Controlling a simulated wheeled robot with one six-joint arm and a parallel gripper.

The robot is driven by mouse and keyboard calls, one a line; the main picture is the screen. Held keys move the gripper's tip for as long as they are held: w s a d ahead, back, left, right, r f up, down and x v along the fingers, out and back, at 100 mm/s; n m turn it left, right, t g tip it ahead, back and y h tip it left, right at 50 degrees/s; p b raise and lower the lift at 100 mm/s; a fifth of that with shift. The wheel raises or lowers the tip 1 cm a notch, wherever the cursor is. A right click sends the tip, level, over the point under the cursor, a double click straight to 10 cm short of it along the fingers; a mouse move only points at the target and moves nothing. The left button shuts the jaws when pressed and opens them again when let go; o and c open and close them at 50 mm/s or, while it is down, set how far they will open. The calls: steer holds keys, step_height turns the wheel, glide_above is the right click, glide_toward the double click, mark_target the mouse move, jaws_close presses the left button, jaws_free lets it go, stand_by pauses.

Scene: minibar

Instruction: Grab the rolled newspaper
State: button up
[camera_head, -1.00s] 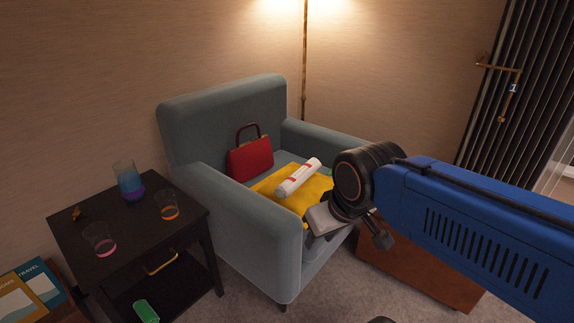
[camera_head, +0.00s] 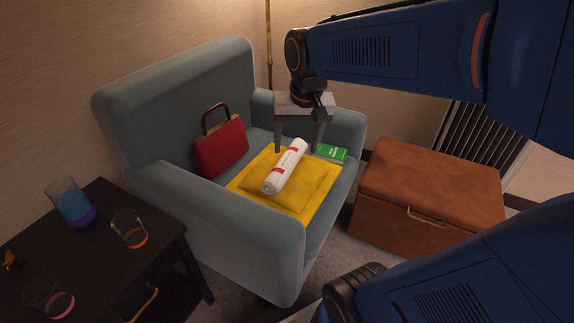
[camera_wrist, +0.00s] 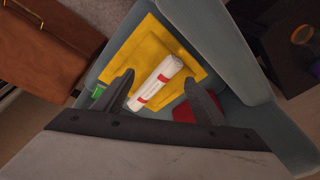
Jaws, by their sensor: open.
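The rolled newspaper (camera_head: 285,167) is a white roll with red bands. It lies on a folded yellow cloth (camera_head: 318,199) on the seat of the grey-blue armchair (camera_head: 230,217). My gripper (camera_head: 299,149) is open and points down above the seat, by the far end of the roll. In the wrist view the newspaper (camera_wrist: 156,82) shows beyond and between the two fingers of my gripper (camera_wrist: 159,82), with its near end toward the palm. The fingers hold nothing.
A red handbag (camera_head: 221,147) stands on the seat left of the newspaper, and a green book (camera_head: 331,153) lies to its right. The armrests and backrest enclose the seat. A dark side table (camera_head: 110,215) with glasses stands left, a brown leather chest (camera_head: 430,185) right.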

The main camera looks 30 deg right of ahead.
steer(key=w+d+f+m+g, duration=0.1)
steer(key=w+d+m+g, duration=0.15)
steer(key=w, duration=0.75)
steer(key=m, duration=0.4)
glide_above(286, 159)
step_height(286, 159, down, 4)
steer(key=shift+n, duration=0.25)
steer(key=f, duration=1.2)
steer(key=shift+w, duration=0.25)
steer(key=f, duration=0.4)
steer(key=shift+s, duration=0.35)
steer(key=shift+f, duration=0.7)
steer(key=c, duration=1.1)
